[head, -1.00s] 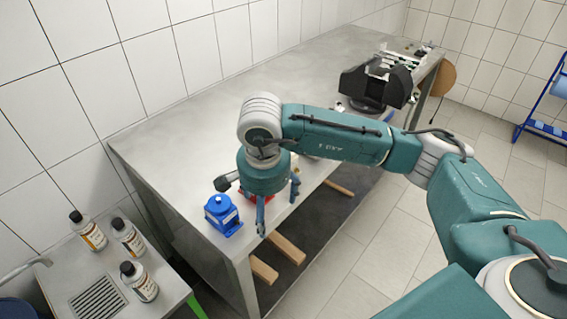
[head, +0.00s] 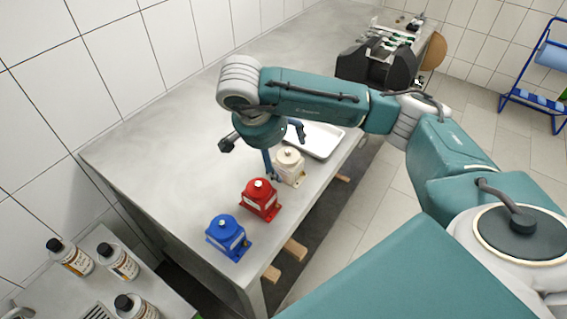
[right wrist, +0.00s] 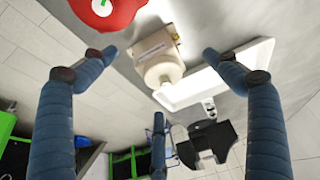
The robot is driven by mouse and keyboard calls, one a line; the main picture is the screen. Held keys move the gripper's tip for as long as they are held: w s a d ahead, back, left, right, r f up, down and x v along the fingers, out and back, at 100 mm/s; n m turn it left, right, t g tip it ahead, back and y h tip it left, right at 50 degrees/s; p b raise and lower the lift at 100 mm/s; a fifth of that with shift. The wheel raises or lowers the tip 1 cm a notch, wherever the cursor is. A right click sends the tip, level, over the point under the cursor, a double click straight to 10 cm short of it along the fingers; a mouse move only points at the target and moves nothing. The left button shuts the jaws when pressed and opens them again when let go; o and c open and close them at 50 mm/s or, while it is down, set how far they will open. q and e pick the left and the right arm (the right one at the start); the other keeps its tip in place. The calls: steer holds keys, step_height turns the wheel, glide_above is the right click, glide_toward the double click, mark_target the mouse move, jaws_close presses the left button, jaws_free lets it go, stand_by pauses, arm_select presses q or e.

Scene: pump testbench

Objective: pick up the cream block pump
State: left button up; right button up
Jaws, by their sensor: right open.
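The cream block pump (head: 290,166) stands upright on the metal bench, behind the red pump and in front of the white tray. My right gripper (head: 284,150) hangs open close to it, just behind and to its left in the head view. In the right wrist view, the cream pump (right wrist: 160,60) lies between the open blue fingers (right wrist: 160,54), with nothing held. From these views I cannot tell whether a finger touches it. My left gripper is not in view.
A red pump (head: 261,199) stands close to the cream one, and a blue pump (head: 228,237) nearer the bench corner. The white tray (head: 322,141) is just beyond. A dark fixture (head: 378,66) sits farther along the bench. The bench surface (head: 165,150) at left is clear.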

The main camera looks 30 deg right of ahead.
mark_target(288, 159)
steer(key=f, duration=0.1)
steer(key=d+f, duration=0.1)
steer(key=shift+s+d+f, duration=0.1)
steer(key=shift+s+f, duration=0.05)
steer(key=shift+f, duration=0.15)
steer(key=shift+d+f, duration=0.1)
steer(key=shift+f, duration=0.1)
steer(key=x, duration=0.2)
steer(key=d+x, duration=0.1)
steer(key=x, duration=0.1)
steer(key=shift+a+r+p, duration=0.1)
steer(key=shift+r+p, duration=0.1)
steer(key=shift+p, duration=0.1)
steer(key=shift+f, duration=0.35)
steer(key=shift+d+f, duration=0.1)
steer(key=shift+d, duration=0.1)
steer(key=shift+a, duration=0.1)
steer(key=shift+c, duration=0.3)
steer(key=c, duration=1.3)
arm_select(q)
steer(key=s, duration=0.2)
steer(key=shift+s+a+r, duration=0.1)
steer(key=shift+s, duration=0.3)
arm_select(e)
steer(key=c, duration=0.7)
